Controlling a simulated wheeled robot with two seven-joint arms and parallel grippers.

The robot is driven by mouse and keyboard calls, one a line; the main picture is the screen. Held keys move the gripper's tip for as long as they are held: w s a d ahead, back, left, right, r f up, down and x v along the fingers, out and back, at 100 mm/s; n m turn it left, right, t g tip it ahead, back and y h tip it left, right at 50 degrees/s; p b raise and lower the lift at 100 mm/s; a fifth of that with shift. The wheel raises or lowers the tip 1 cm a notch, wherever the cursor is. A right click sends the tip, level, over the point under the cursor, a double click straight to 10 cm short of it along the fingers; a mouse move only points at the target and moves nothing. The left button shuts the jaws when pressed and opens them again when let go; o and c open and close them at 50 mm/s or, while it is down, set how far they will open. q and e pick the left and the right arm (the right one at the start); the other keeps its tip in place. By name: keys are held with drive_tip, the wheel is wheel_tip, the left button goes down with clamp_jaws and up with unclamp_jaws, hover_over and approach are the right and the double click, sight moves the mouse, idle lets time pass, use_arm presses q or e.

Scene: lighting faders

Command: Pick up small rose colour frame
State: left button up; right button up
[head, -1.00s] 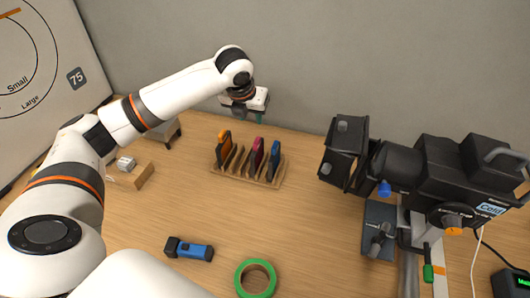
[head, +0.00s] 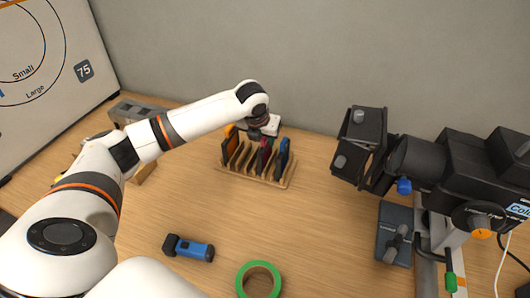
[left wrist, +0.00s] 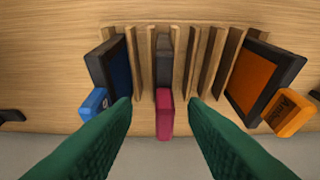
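The rose frame (head: 264,157) stands upright in a slotted wooden rack (head: 240,174), between an orange frame (head: 228,150) and a blue frame (head: 283,154). In the left wrist view its rose tab (left wrist: 165,115) points toward the camera and its dark body sits between wooden slats. My left gripper (head: 262,133) is over the back of the rack. Its green fingers (left wrist: 160,104) are open, one on each side of the rose tab, with gaps on both sides. The blue frame (left wrist: 118,70) and orange frame (left wrist: 262,80) lie outside the fingers. My right gripper is not in view.
A black stage light (head: 440,165) on a stand fills the right side. A blue flashlight (head: 188,248) and a green tape roll (head: 258,280) lie in front of the rack. A size board (head: 45,70) stands at left. The table between is clear.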

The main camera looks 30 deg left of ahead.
sight(265, 144)
use_arm(q)
drive_tip(key=shift+w+a+p+x, duration=0.15)
drive_tip(key=shift+p+x, duration=0.25)
drive_tip(key=shift+x, duration=1.05)
drive_tip(key=shift+w+a+p+x, duration=0.1)
drive_tip(key=shift+p+x, duration=0.3)
drive_tip(key=shift+x, duration=1.1)
drive_tip(key=shift+r, duration=0.2)
clamp_jaws()
